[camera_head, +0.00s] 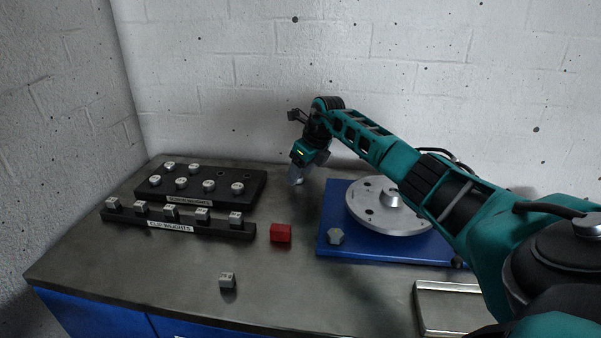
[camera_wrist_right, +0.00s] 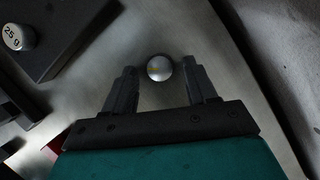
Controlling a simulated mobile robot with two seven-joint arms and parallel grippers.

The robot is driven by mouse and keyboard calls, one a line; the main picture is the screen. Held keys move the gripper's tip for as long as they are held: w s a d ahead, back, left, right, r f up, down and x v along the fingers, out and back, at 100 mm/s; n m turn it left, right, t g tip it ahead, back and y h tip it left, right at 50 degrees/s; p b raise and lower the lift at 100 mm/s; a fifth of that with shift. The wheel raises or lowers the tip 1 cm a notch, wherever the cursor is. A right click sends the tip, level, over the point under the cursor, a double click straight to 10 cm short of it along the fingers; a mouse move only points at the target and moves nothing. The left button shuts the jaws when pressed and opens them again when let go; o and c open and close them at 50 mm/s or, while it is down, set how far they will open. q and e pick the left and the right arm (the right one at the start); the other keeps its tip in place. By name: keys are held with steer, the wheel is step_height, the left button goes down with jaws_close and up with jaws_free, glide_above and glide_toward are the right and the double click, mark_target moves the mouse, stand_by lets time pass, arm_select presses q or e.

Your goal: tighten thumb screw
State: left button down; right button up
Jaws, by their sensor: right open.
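My right gripper (camera_head: 297,175) points down near the back wall, left of the blue base (camera_head: 345,195). It is open. In the right wrist view, a round shiny metal top (camera_wrist_right: 159,68) shows between the fingertips, with a gap on each side; I cannot tell whether it is the thumb screw. A silver rotor disc (camera_head: 365,213) with a central hub (camera_head: 391,198) lies on the base, partly hidden by my right arm. A grey faceted knob (camera_head: 335,237) stands at the base's front left corner. My left gripper is not in view.
A black rack of screw weights (camera_head: 255,190) and a black rack of clip weights (camera_head: 187,227) stand at left. A red block (camera_head: 281,233) and a small grey clip weight (camera_head: 227,281) sit on the table. A metal tray (camera_head: 418,311) lies front right.

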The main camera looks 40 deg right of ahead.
steer(key=shift+w+f, duration=0.1)
steer(key=shift+f, duration=0.1)
steer(key=c, duration=1.1)
